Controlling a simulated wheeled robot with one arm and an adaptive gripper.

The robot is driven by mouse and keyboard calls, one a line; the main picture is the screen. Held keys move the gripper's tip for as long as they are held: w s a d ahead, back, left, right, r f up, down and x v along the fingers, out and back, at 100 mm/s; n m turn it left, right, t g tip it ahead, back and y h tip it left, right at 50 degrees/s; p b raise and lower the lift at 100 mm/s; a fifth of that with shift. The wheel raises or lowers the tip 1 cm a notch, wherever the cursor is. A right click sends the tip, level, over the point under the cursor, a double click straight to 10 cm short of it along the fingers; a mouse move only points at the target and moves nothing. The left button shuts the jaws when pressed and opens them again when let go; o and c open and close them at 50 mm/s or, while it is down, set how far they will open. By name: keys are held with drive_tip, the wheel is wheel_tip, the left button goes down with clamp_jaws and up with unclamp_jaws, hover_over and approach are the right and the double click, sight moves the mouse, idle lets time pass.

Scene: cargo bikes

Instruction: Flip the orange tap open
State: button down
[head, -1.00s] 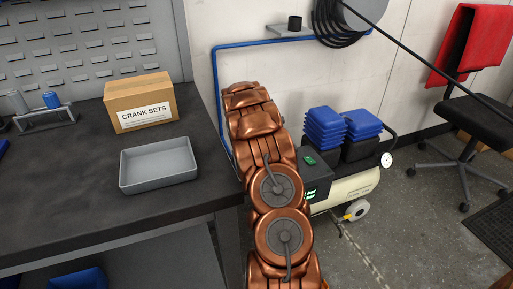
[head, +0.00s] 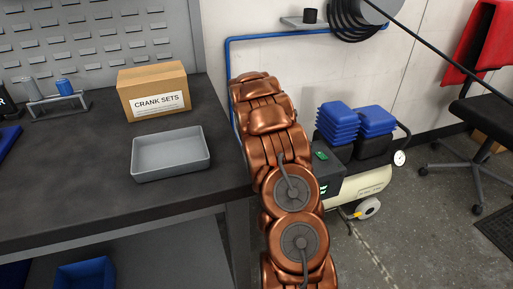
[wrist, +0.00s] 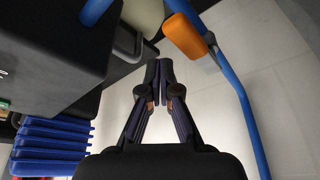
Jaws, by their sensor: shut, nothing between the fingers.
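The orange tap (wrist: 185,36) shows in the wrist view, above and right of my fingertips, beside a blue pipe (wrist: 236,85). It is a rounded orange handle lying at a slant next to the pipe. My gripper (wrist: 158,76) is shut and empty, its dark fingers together at the tips. The fingertips look apart from the tap; the depth between them is hard to judge. In the head view my copper-coloured arm hides my gripper, and I cannot make out the tap there.
A workbench (head: 60,190) on the left carries a grey tray (head: 170,155) and a cardboard box (head: 153,90). Pale wall lies behind the blue pipe.

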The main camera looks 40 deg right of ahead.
drive_tip(key=shift+w, duration=0.1)
drive_tip(key=shift+w+d, duration=0.1)
drive_tip(key=shift+w, duration=0.6)
drive_tip(key=s+d, duration=0.2)
drive_tip(key=d, duration=0.2)
drive_tip(key=w+a+r+p, duration=0.1)
drive_tip(key=a+r, duration=0.2)
drive_tip(key=r, duration=0.6)
drive_tip(key=shift+w+a+r, duration=0.2)
drive_tip(key=shift+w, duration=0.15)
drive_tip(key=shift+s, duration=0.1)
